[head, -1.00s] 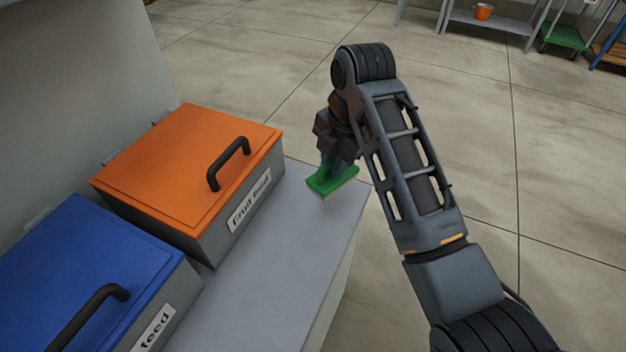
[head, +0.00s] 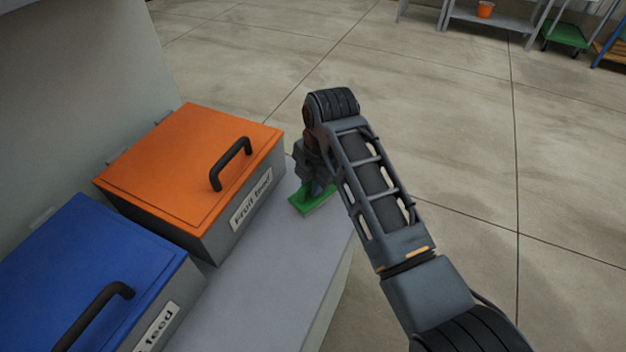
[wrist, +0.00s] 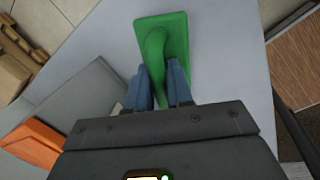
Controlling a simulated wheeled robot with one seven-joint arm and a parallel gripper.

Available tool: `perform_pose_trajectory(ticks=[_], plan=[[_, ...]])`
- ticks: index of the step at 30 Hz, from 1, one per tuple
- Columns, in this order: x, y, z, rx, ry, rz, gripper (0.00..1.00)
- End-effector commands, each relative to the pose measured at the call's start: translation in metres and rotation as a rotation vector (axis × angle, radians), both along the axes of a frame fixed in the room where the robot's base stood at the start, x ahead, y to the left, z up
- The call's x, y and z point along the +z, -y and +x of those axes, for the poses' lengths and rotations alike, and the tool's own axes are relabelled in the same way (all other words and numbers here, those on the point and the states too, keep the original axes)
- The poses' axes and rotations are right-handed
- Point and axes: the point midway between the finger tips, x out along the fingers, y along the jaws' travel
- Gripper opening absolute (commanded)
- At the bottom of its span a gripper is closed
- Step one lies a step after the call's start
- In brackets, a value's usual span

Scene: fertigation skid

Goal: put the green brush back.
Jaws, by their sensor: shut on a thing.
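The green brush (head: 314,200) has a flat rectangular block and a curved handle; it also shows in the wrist view (wrist: 176,30). My gripper (wrist: 166,88) is shut on the brush's handle, with a finger on each side of it. In the head view my gripper (head: 318,184) holds the brush at the far end of the grey bench top, right of the orange-lidded bin. The block appears low over the bench or on it; I cannot tell if it touches. My arm partly hides the handle in the head view.
The orange-lidded bin (head: 165,165) labelled "fruit feed" and the blue-lidded bin (head: 90,270) stand along the left of the bench (head: 265,270), each with a black handle. The bench front is clear. Shelving with an orange bucket (head: 486,9) stands far off.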

Motion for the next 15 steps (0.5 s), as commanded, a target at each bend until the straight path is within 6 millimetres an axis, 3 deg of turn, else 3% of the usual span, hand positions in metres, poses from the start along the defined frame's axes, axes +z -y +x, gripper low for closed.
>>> perform_pose_trajectory(ticks=[2,3,9,11,15], plan=[[-0.0026,0.0002,0.0001,-0.001,0.000,0.000,0.00],[-0.0026,0.0002,0.0001,-0.001,0.000,0.000,0.23],[-0.0026,0.0003,-0.0003,-0.001,-0.002,0.000,0.42],[-0.0029,0.0004,-0.0004,-0.001,-0.002,-0.001,0.46],[-0.0035,0.0006,-0.0008,-0.001,-0.003,-0.001,0.46]])
